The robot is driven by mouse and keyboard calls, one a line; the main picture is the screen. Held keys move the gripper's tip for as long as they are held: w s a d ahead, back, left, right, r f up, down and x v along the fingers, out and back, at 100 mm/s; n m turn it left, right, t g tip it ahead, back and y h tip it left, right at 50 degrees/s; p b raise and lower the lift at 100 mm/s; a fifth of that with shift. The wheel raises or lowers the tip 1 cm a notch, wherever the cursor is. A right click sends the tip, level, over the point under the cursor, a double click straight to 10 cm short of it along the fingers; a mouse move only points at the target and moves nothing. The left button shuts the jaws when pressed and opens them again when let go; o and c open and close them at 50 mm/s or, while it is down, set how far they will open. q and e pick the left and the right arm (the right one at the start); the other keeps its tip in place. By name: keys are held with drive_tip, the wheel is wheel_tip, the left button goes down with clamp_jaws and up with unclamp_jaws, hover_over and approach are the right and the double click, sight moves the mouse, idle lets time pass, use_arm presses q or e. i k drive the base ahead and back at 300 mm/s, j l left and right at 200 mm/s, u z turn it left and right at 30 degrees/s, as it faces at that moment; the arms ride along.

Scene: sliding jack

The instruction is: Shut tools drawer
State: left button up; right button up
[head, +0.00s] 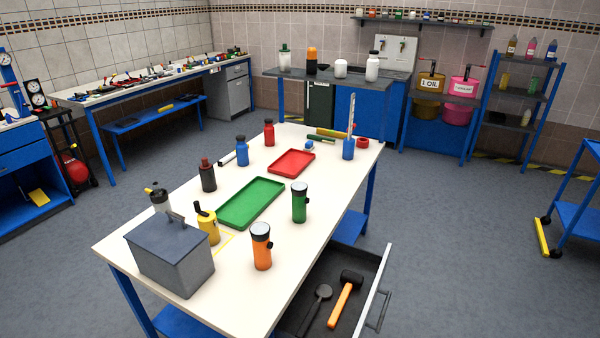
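The tools drawer (372,266) stands open, pulled out to the right from under the white-topped workbench (330,180). Its light front panel carries a grey handle (380,311) on the outer side. A mallet with an orange handle (340,305) and black head lies inside, beside a dark round-headed tool (318,303). The near part of the drawer is cut off by the bottom edge of the head view. Neither of my grippers is in view.
A grey toolbox (170,262), several bottles, two flashlights and green (251,203) and red (292,163) trays stand on the workbench. Floor right of the drawer (460,260) is clear up to a blue cart (575,215).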

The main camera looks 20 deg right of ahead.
sight(336, 256)
drive_tip(key=l+z, duration=0.1)
drive_tip(key=z, duration=0.25)
drive_tip(key=l+z, duration=0.1)
drive_tip(key=z, duration=0.3)
drive_tip(key=l+z, duration=0.15)
drive_tip(key=z, duration=0.2)
